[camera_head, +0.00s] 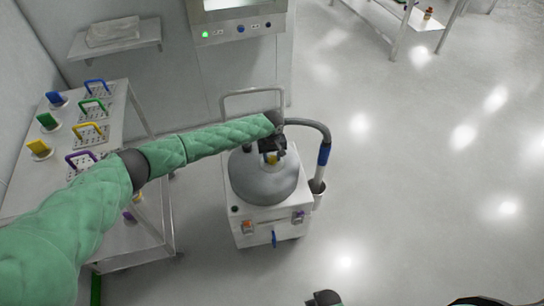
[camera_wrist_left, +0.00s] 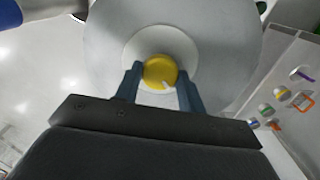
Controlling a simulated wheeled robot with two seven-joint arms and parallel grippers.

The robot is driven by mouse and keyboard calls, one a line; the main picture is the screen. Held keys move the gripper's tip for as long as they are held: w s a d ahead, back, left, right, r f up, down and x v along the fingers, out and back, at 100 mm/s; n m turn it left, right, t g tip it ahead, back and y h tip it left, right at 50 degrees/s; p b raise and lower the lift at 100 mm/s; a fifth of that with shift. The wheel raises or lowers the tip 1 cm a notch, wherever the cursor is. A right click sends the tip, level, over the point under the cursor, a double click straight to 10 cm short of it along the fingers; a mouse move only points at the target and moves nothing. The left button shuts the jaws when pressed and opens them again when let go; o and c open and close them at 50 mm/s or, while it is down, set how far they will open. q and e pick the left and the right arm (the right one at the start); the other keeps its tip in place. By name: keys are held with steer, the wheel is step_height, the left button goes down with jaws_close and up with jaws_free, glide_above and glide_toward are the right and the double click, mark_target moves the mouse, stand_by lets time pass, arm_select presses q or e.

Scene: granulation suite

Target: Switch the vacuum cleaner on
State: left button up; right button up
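The vacuum cleaner (camera_head: 262,184) stands on the floor, with a round grey lid on a white box body. A yellow knob (camera_wrist_left: 160,71) sits on a white disc on top of the lid; a small white mark shows at its lower edge in the wrist view. The knob also shows in the head view (camera_head: 271,159), partly hidden. My left gripper (camera_wrist_left: 160,80) is over the lid, its two fingers apart on either side of the knob. A thin gap seems to remain beside the knob, so the fingers look open around it.
A grey hose (camera_head: 318,130) with a blue cuff curves down the cleaner's right side. A push handle (camera_head: 252,92) rises behind it. A trolley (camera_head: 128,230) with coloured-handled items stands at the left. The floor at the right is clear.

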arm_select(q)
steer(key=shift+m, duration=0.3)
steer(key=m, duration=0.3)
steer(key=shift+m, duration=0.4)
steer(key=m, duration=0.5)
steer(key=shift+m, duration=1.1)
steer(key=m, duration=0.2)
steer(key=shift+m, duration=0.3)
steer(key=shift+m+b, duration=0.3)
steer(key=shift+m, duration=1.6)
arm_select(e)
steer(key=shift+w+a+r, duration=0.15)
steer(key=shift+w+r, duration=0.05)
steer(key=shift+r, duration=0.35)
steer(key=shift+w+a+r, duration=0.15)
steer(key=shift+r, duration=0.4)
arm_select(q)
steer(key=shift+r, duration=0.1)
arm_select(e)
steer(key=shift+s, duration=0.2)
